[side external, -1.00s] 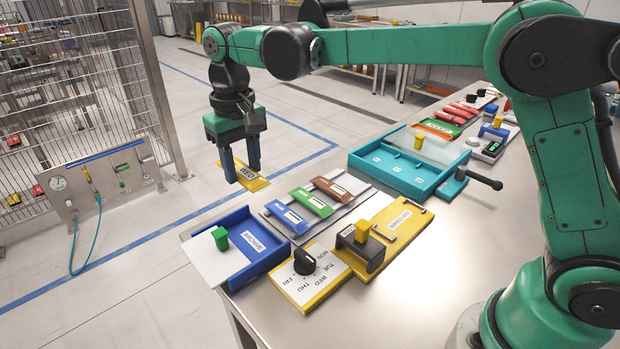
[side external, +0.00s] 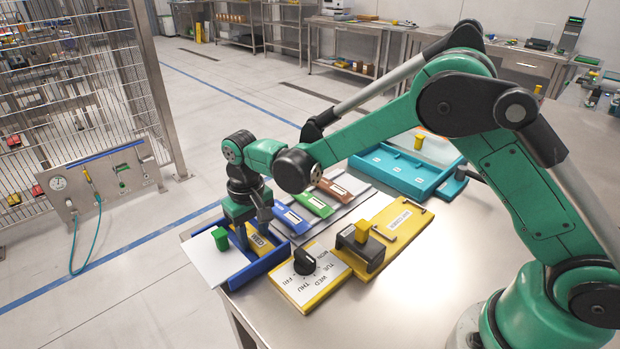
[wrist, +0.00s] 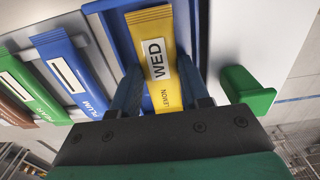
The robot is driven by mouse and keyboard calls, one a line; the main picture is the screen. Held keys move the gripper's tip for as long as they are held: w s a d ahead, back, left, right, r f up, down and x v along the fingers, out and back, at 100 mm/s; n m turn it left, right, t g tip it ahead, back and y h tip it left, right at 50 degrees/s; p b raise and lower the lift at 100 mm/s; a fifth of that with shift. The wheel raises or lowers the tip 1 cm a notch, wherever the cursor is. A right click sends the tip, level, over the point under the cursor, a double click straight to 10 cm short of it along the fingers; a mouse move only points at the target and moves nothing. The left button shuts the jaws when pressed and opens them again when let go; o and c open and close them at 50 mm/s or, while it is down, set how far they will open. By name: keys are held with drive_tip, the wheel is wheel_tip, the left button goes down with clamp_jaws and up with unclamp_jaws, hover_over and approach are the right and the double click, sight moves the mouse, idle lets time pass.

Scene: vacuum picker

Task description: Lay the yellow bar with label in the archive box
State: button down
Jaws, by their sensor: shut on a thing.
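My gripper (side external: 246,236) is shut on the yellow bar (side external: 248,231), whose white label reads WED. In the wrist view the bar (wrist: 152,22) lies lengthwise between the two blue fingers (wrist: 160,92), with LEMON printed on it. The blue archive box (side external: 264,266) is at the table's left corner, and the bar is down at its open part. The box's blue floor and wall (wrist: 101,22) show around the bar in the wrist view. I cannot tell whether the bar touches the floor.
The box's pale lid (side external: 207,262) is slid out to the left, with its green knob (side external: 220,239) close beside my gripper; the knob also shows in the wrist view (wrist: 247,92). Blue, green and brown bars (side external: 313,203) lie in a rack to the right. A day dial (side external: 305,262) stands in front.

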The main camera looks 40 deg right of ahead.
sight(254, 236)
drive_tip(key=shift+f, duration=0.2)
drive_tip(key=c, duration=0.7)
unclamp_jaws()
wheel_tip(254, 236, up, 11)
drive_tip(key=s+d+r+t, duration=0.3)
drive_tip(key=s+d+r, duration=0.2)
drive_tip(key=shift+s+d+f+t, duration=0.45)
drive_tip(key=shift+s+d+t, duration=0.35)
drive_tip(key=shift+s, duration=0.7)
drive_tip(key=shift+s+d+f+t, duration=0.55)
drive_tip(key=shift+s+d, duration=0.5)
drive_tip(key=shift+s, duration=0.4)
drive_tip(key=shift+s+d+f+t, duration=0.4)
drive_tip(key=shift+s+d+t, duration=0.45)
drive_tip(key=shift+s, duration=0.65)
